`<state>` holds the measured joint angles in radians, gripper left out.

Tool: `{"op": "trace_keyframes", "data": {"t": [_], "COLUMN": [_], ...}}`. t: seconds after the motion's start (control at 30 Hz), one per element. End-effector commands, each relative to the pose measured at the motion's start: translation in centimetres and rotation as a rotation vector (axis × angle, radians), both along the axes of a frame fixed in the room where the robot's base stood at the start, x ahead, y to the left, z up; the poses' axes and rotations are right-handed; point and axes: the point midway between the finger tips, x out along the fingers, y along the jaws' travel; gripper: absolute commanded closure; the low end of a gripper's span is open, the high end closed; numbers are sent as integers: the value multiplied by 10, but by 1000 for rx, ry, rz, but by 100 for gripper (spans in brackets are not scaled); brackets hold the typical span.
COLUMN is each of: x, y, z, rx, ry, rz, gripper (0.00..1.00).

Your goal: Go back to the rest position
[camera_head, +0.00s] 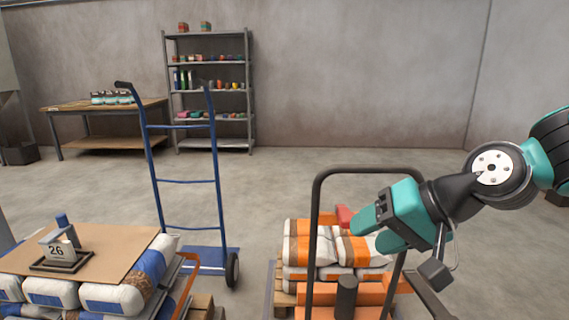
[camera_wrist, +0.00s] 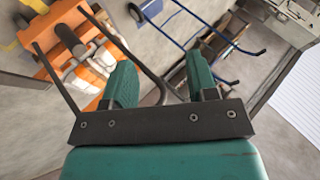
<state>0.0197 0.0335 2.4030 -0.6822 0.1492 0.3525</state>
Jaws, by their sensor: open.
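My gripper (camera_head: 366,232) is teal and black, at the right of the head view, in front of a stack of orange and white bags (camera_head: 302,244). In the wrist view its two teal fingers (camera_wrist: 160,80) stand well apart with nothing between them. It is open and empty. My arm reaches in from the right edge of the head view. A black tubular handle frame (camera_head: 317,215) stands close to the gripper. It also shows in the wrist view, where the orange and white bags (camera_wrist: 85,75) lie at upper left. Part of the bag stack is hidden behind the gripper and the frame.
A blue hand truck (camera_head: 187,182) stands at centre left. A shelf (camera_head: 250,90) and a wooden table (camera_head: 60,106) stand at the back wall. The middle floor is clear.

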Motion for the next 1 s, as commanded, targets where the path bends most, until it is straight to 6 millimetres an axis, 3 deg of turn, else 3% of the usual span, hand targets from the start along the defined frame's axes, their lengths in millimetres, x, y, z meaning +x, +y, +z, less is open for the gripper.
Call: {"op": "trace_keyframes", "data": {"t": [0.03,0.1,0.33,0.4,0.8,1.0], "x": [-29,-66,-170,-169,-167,-167], "y": [9,12,-6,-7,-6,-6], "z": [1,-2,-9,17,117,137], "rx": [-80,-189,-468,-470,-466,-466], "ry": [2,12,59,67,68,69], "rz": [111,256,665,665,658,658], "gripper": [47,47,47,47,47,47]}}
